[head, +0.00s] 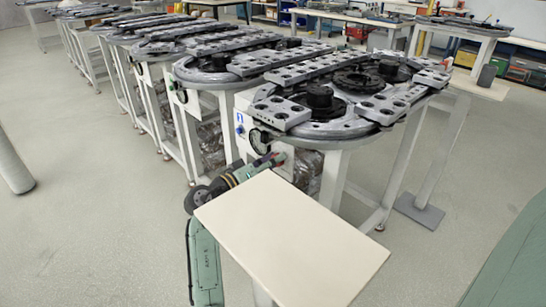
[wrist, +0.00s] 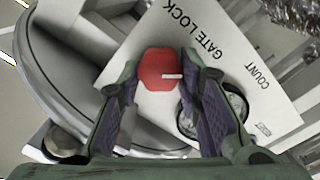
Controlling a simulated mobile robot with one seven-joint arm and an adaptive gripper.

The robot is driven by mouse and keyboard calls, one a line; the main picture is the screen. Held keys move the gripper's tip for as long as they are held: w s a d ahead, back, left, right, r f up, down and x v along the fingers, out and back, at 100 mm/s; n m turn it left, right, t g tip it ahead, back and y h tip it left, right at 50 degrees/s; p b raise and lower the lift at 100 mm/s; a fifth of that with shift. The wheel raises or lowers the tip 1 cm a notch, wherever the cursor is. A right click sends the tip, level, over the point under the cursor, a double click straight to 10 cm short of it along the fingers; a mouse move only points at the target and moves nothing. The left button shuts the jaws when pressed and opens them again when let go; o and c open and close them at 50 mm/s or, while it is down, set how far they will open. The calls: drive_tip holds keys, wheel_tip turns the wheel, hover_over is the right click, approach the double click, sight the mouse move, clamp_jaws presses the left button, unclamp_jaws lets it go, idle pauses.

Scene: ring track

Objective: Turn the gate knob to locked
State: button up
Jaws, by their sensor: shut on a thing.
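The red gate knob (wrist: 160,68) sits on a white panel (wrist: 215,30) below the printed words GATE LOCK in the wrist view. A short white mark on the knob points towards the right. My gripper (wrist: 159,72) has one finger on each side of the knob and is closed on it. Any position labels around the knob are hidden or too small to read.
A round counter dial (wrist: 235,105) lies right of my right finger, near the word COUNT. A curved grey rim (wrist: 60,85) is close on the left. In the head view a cream board (head: 290,240) stands in front. Several similar tables run back to the left; floor is clear there.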

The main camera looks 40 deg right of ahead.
drive_tip(key=shift+f+n+p, duration=0.15)
drive_tip(key=shift+n+p, duration=3.3)
drive_tip(key=shift+n, duration=1.45)
drive_tip(key=o, duration=1.1)
drive_tip(key=shift+o, duration=0.2)
drive_tip(key=shift+a, duration=0.1)
drive_tip(key=a, duration=1.1)
drive_tip(key=shift+s+a, duration=0.4)
